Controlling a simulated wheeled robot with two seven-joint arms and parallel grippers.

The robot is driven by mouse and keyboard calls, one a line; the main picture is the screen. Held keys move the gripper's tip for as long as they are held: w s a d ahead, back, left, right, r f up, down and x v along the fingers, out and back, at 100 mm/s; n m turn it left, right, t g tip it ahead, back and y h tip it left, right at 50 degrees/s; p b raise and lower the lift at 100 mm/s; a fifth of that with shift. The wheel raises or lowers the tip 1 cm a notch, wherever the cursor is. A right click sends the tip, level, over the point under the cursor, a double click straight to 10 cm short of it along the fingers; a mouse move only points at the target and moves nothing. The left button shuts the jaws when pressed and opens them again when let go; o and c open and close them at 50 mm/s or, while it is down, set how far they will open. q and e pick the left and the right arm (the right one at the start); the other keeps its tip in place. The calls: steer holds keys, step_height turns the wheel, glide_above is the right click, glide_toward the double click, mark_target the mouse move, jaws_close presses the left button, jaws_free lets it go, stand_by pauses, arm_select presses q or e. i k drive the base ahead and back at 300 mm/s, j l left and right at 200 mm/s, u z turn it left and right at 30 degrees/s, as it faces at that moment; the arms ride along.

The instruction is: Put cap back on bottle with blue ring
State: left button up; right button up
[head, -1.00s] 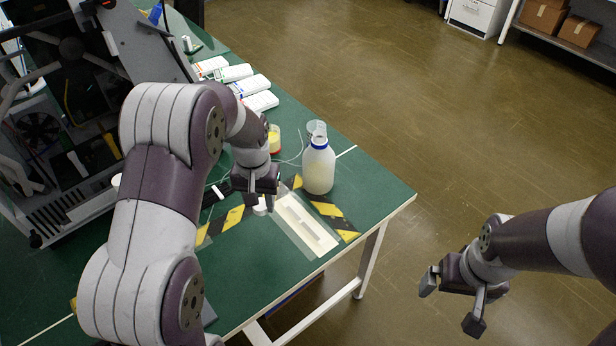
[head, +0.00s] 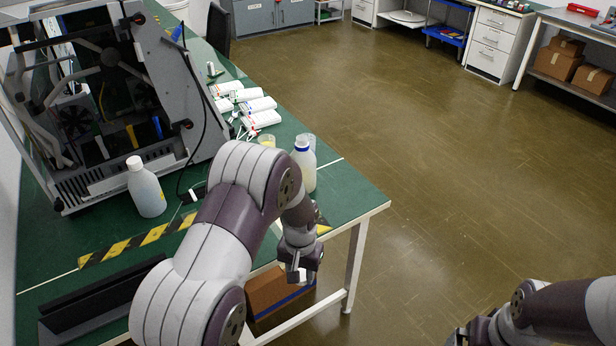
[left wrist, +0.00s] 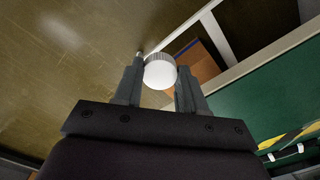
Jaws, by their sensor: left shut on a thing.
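The bottle with the blue ring (head: 307,172) stands upright near the right end of the green table in the head view. My right gripper (head: 468,336) is cut off at the bottom edge.
A second bottle (head: 147,192) with a white cap stands on the left of the table (head: 345,190). Several white packs (head: 258,105) lie at the back. A large open machine (head: 100,110) fills the left. A cardboard box (head: 272,296) is below the table. Open floor lies right.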

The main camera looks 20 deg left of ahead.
mark_target(303, 156)
steer(key=i+l, duration=0.35)
steer(key=l, duration=0.2)
steer(key=i+l, duration=0.4)
steer(key=i+l+u, duration=0.15)
steer(key=l+u, duration=0.1)
steer(key=l, duration=0.25)
steer(key=u, duration=1.45)
steer(key=i+l, duration=0.05)
steer(key=l, duration=0.05)
